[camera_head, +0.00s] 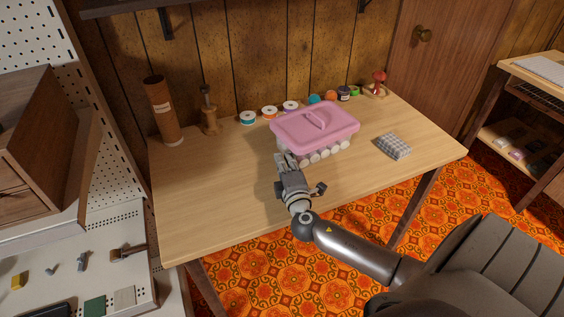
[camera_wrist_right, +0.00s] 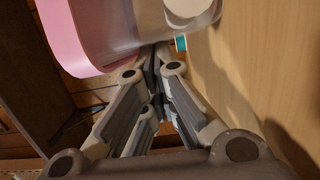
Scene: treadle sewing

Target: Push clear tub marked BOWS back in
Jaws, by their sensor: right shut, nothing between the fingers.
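The clear tub (camera_head: 318,151) with a pink lid (camera_head: 314,124) stands upright on the wooden table (camera_head: 222,188), near the middle of its depth. Round pale items show through its wall. No BOWS marking can be read. My right gripper (camera_head: 283,160) is shut and empty, its fingertips at the tub's near left corner. In the right wrist view the shut fingertips (camera_wrist_right: 153,62) are close beside the tub's clear wall (camera_wrist_right: 150,20); I cannot tell whether they touch it. My left gripper is not in view.
Several ribbon spools (camera_head: 269,112) stand in a row behind the tub along the back edge. A cardboard tube (camera_head: 164,112) and a wooden stand (camera_head: 209,112) are at the back left. The table's front left is clear.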

